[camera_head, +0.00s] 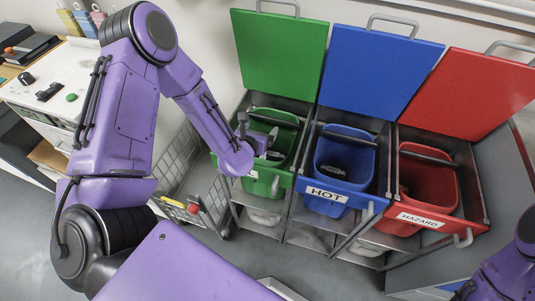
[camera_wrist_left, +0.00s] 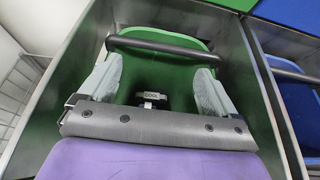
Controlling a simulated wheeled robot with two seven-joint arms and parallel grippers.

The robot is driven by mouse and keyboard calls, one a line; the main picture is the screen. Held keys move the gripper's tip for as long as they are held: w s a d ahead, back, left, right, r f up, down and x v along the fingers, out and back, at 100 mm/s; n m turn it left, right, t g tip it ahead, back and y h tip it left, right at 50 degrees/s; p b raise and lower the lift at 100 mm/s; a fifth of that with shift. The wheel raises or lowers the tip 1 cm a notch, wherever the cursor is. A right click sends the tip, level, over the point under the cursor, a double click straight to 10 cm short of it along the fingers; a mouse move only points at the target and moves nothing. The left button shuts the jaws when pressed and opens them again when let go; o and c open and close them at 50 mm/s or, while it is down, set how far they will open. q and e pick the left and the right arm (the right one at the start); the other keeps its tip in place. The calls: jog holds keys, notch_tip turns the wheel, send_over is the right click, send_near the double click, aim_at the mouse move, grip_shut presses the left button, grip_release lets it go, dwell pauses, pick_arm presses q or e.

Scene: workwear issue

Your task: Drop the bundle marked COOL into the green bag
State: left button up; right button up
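The green bag (camera_head: 264,185) hangs in the left bay of the bin stand, its green lid raised. My left gripper (camera_head: 268,144) is over its mouth. In the left wrist view, the two grey fingers of my left gripper (camera_wrist_left: 158,92) are wide apart. A small dark bundle with a light label reading COOL (camera_wrist_left: 152,97) shows between and beyond them, inside the green bag (camera_wrist_left: 180,75), apart from both fingers. The gripper's palm edge hides its lower part. My right gripper is not in view; only part of my right arm shows at the lower right.
The blue bag (camera_head: 344,155) marked HOT holds a dark item, and the red bag (camera_head: 428,180) marked HAZARD stands right of it. All lids are raised. A black bar (camera_wrist_left: 155,46) crosses behind the fingers. A wire trolley (camera_head: 190,170) stands left, near a white counter (camera_head: 70,70).

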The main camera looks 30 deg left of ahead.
pick_arm(q)
jog(key=p+v, duration=0.1)
jog(key=v, duration=0.9)
jog(key=shift+s, duration=0.3)
